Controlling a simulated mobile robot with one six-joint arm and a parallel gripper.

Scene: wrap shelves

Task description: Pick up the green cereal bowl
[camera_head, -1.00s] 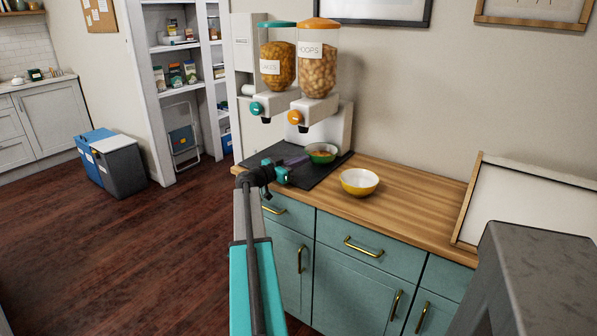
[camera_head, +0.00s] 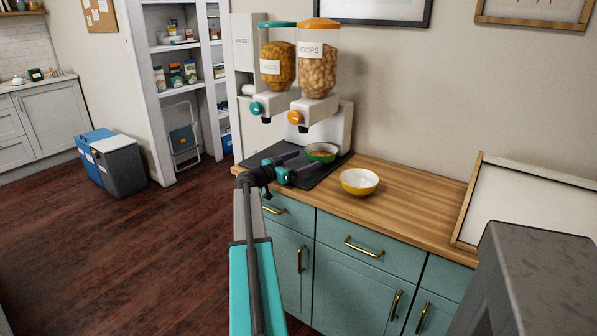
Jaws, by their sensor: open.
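The green bowl (camera_head: 321,150) stands upright on the dark mat (camera_head: 327,172) below the cereal dispensers, with something orange-brown inside it. My gripper (camera_head: 308,169) is open, its two dark fingers spread apart and pointing right over the mat. It is at the near left side of the bowl, with nothing seen between the fingers. The near finger shows in front of and below the bowl, the far finger to its left. Whether either finger touches the bowl I cannot tell.
A yellow bowl (camera_head: 359,181) stands on the wooden counter (camera_head: 420,205) right of the mat. Two dispensers, one with a teal lid (camera_head: 276,60) and one with an orange lid (camera_head: 317,65), hang above the green bowl.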

